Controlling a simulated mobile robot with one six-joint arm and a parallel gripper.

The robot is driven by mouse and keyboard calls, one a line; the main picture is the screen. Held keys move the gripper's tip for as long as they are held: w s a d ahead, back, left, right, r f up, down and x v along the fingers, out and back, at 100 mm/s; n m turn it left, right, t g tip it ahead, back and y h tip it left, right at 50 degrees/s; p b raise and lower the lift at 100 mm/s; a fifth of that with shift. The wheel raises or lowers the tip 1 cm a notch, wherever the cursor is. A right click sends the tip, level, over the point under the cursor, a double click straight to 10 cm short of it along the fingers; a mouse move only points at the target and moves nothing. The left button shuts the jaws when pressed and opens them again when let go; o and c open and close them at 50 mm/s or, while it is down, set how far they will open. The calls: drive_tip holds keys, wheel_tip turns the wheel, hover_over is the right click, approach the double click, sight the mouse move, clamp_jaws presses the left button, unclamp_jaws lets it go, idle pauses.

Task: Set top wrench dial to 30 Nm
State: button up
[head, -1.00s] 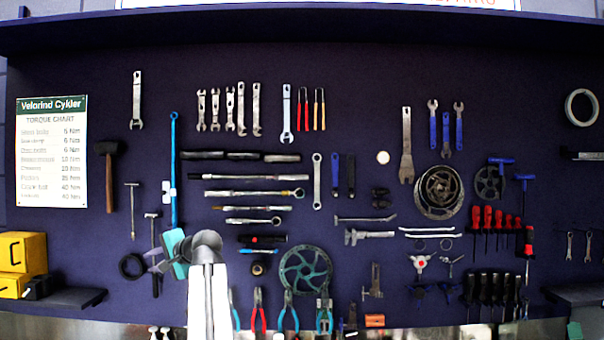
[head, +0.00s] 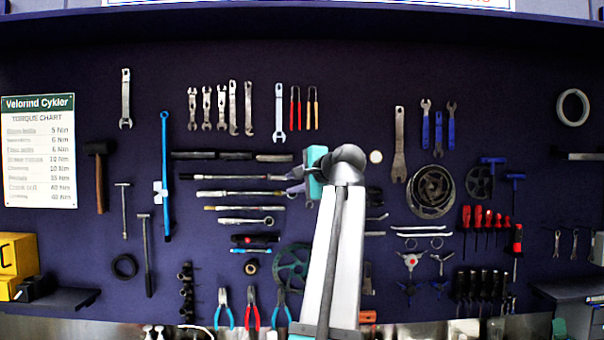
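Several long wrenches hang level in a stack on the dark tool wall, in the middle of the head view. A black-handled bar (head: 230,156) is the uppermost. Below it are a silver and black wrench (head: 235,177), another long wrench (head: 235,193) and shorter ones (head: 240,208). I cannot tell which one carries the named dial, and no dial scale is readable. My gripper (head: 297,187), with a teal part behind its greyish fingers, is at the right ends of the upper long wrenches and hides some of them. Contact and finger opening cannot be made out.
A torque chart (head: 39,150) hangs at the left. My arm covers part of a teal chainring (head: 290,265) and the tools right of the wrenches. Yellow boxes (head: 16,265) stand on a left shelf (head: 65,299). Pliers (head: 251,310) hang low, and screwdrivers (head: 480,217) hang at the right.

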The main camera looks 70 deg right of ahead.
drive_tip(key=s+r+m+h, duration=0.1)
drive_tip(key=s+r, duration=0.3)
drive_tip(key=s, duration=0.4)
drive_tip(key=shift+a+r+m+g, duration=0.2)
drive_tip(key=shift+m+g, duration=0.1)
drive_tip(key=shift+g, duration=0.1)
drive_tip(key=shift+w+d+p, duration=0.1)
drive_tip(key=shift+d+p, duration=0.05)
drive_tip(key=shift+p, duration=0.15)
drive_tip(key=p+x, duration=0.5)
drive_tip(key=x, duration=0.8)
drive_tip(key=shift+w+d, duration=0.15)
drive_tip(key=shift+d, duration=0.2)
clamp_jaws()
